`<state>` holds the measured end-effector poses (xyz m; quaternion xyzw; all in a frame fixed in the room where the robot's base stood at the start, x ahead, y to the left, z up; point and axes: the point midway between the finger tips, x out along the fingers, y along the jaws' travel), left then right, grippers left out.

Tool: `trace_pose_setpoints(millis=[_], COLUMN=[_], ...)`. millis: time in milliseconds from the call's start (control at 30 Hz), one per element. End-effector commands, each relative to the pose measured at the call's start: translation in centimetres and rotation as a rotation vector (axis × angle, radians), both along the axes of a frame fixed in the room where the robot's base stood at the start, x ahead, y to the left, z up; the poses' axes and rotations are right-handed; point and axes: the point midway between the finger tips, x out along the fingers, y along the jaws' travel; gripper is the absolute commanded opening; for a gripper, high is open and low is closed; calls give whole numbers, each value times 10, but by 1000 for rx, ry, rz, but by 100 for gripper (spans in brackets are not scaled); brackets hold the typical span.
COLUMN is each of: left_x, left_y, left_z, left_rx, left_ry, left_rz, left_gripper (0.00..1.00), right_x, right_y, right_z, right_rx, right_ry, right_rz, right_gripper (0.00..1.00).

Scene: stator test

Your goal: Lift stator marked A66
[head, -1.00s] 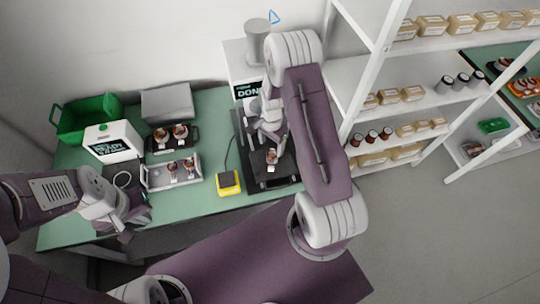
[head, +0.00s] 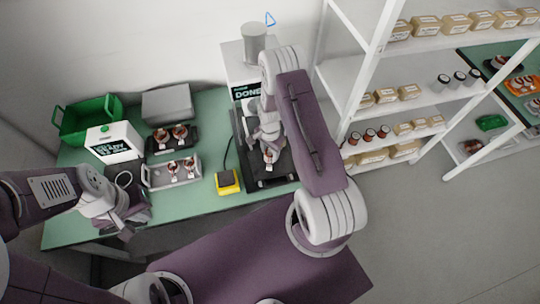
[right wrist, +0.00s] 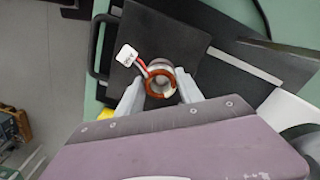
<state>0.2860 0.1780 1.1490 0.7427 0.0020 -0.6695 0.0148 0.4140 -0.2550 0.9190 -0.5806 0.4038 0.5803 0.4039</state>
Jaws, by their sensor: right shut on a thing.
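A copper-wound stator (right wrist: 160,84) with red and white leads and a white tag (right wrist: 126,55) is between the fingers of my right gripper (right wrist: 158,92) in the right wrist view. The tag's marking is too small to read. In the head view the same stator (head: 269,156) shows over the black plate of the test stand (head: 272,176), below my right gripper (head: 268,143); I cannot tell whether it touches the plate. My left gripper (head: 124,232) hangs by the table's front left edge, and its fingers are too unclear to judge.
Two stators stand in a grey tray (head: 157,186) and two on a black tray (head: 160,149). A white box with a READY screen (head: 112,147), a green crate (head: 82,130) and a yellow device (head: 228,182) share the green table. A DONE screen (head: 246,91) stands behind; shelves (head: 345,85) are right.

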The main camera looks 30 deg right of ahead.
Motion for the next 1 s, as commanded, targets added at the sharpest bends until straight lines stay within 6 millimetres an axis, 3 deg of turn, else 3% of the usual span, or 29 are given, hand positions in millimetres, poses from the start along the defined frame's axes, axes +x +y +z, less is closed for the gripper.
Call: trace_pose_setpoints(millis=[233,433,800,1000], left_x=[0,0,0,0], left_y=[0,0,0,0], left_z=[-5,-17,-38,-42], left_rx=[0,0,0,0], left_ry=[0,0,0,0], left_rz=[0,0,0,0], left_gripper=[0,0,0,0], right_x=[1,1,-57,-74], right_y=[0,0,-65,-84], right_z=[10,40,90,107], right_rx=[-1,-1,-1,-1], right_ry=[-4,-6,-4,-3], right_rz=[0,0,-7,-3], right_gripper=[0,0,0,0])
